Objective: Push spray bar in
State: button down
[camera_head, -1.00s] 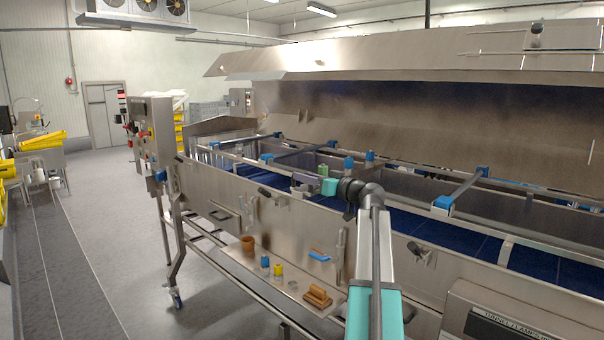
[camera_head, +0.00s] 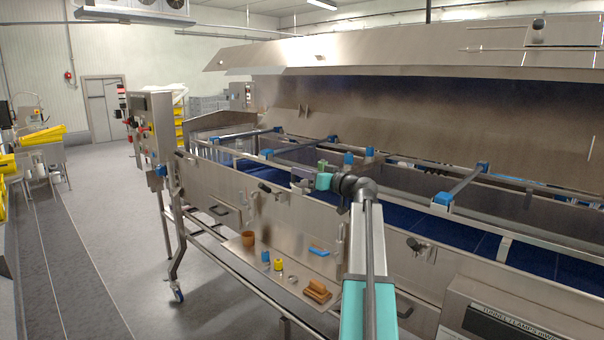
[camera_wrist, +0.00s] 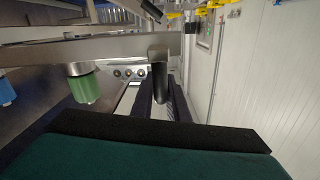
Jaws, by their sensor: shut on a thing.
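My gripper (camera_head: 301,173) is at the top edge of the tunnel's near side wall, reaching left along it. In the wrist view the two dark fingers (camera_wrist: 160,100) are closed around a dark, round bar end or handle (camera_wrist: 160,70), which seems to be the spray bar's. A grey metal bracket or rail lies just behind it. A green cap (camera_wrist: 85,84) stands beside the fingers and also shows behind my wrist in the head view (camera_head: 322,165). How far the bar sits in is hidden by my gripper.
Other cross bars with blue end blocks (camera_head: 482,166) span the blue belt (camera_head: 470,236). The raised hood (camera_head: 400,95) hangs above. A lower shelf (camera_head: 285,265) holds small tools and cups. The aisle at left is clear.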

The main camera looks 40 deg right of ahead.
jog(key=shift+d, duration=0.1)
jog(key=shift+w+d+f+b, duration=0.1)
jog(key=shift+w+d+b, duration=0.05)
jog(key=shift+d+b, duration=1.75)
jog(key=shift+d, duration=0.3)
jog(key=shift+r, duration=0.2)
jog(key=c, duration=1.8)
grip_release()
jog(key=shift+o, duration=0.2)
jog(key=shift+f, duration=0.1)
